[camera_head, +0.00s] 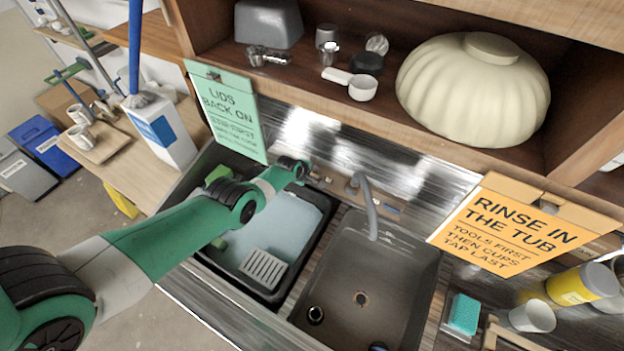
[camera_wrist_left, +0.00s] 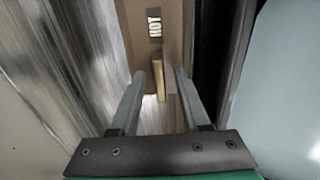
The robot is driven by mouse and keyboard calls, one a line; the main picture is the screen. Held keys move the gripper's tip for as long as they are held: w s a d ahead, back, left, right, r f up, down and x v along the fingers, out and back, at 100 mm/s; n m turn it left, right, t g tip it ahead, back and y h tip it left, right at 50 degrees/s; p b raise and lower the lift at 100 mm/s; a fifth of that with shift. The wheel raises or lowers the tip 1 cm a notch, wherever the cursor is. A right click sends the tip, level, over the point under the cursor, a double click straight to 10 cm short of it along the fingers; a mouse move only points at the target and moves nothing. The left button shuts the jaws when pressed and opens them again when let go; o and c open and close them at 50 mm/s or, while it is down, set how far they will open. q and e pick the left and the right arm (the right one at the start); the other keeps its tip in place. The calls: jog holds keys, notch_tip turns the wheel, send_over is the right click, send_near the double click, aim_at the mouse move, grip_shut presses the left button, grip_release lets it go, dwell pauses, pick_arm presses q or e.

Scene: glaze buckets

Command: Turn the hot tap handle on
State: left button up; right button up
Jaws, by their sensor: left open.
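My left gripper (camera_head: 305,172) reaches in from the left to the back wall of the sink, left of the grey tap spout (camera_head: 367,200). In the left wrist view the gripper (camera_wrist_left: 158,76) is open, one finger on each side of a narrow brass-coloured handle (camera_wrist_left: 158,80). The handle stands between the fingertips, apart from both as far as I can see. A HOT label (camera_wrist_left: 154,24) is on the brown panel just beyond it. In the head view the hot handle is too hidden or small to make out. My right gripper is not in view.
A dark tub (camera_head: 325,217) with pale water and a white grate (camera_head: 263,268) lies under my left arm. A green sign (camera_head: 228,112) and an orange sign (camera_head: 520,225) hang nearby. A shelf with a cream lidded pot (camera_head: 470,95) is above.

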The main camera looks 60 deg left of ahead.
pick_arm(q)
grip_shut()
jog(key=shift+n, duration=0.3)
dwell(0.4)
jog(key=n, duration=0.2)
jog(key=shift+f+n, duration=0.1)
jog(key=shift+n, duration=0.3)
jog(key=n+b, duration=0.1)
jog(key=n, duration=0.2)
jog(key=shift+n, duration=0.3)
jog(key=n, duration=0.3)
jog(key=shift+a+b, duration=0.1)
jog(key=shift+b, duration=0.3)
jog(key=shift+n, duration=1.9)
jog(key=shift+b, duration=0.3)
